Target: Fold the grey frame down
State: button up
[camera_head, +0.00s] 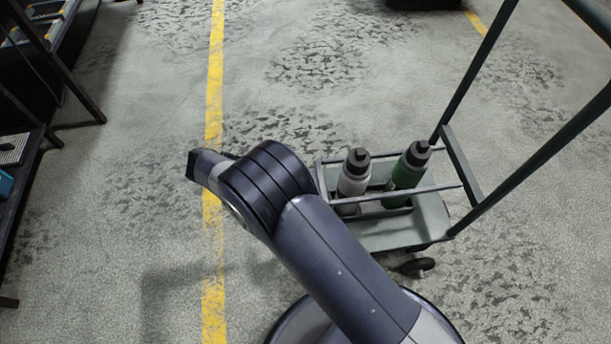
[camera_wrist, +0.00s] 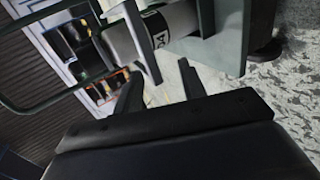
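A grey frame (camera_head: 408,192) of thin bars stands around two bottles on a small trolley, right of my arm in the head view. One bottle (camera_head: 354,180) is grey with a black cap; the other (camera_head: 408,170) is green with a black cap. In the wrist view a grey bar (camera_wrist: 140,42), apparently part of the frame, crosses in front of a grey bottle (camera_wrist: 165,28). My gripper (camera_wrist: 160,88) shows two dark fingers spread apart. The bar's lower end shows between the fingertips; I cannot tell whether they touch it. The head view does not clearly show my fingers.
The trolley's tall dark green handle (camera_head: 530,165) rises at the right, and its wheel (camera_head: 417,266) rests on the floor. A yellow line (camera_head: 213,100) runs along the floor. Dark shelving (camera_head: 40,70) stands at the far left. The floor between is clear.

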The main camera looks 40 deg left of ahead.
jog(key=v, duration=0.4)
jog(key=shift+r+p, duration=0.2)
jog(key=shift+p, duration=0.15)
jog(key=b+x, duration=0.2)
jog(key=x, duration=0.6)
jog(key=shift+w, duration=0.15)
jog(key=shift+f, duration=0.15)
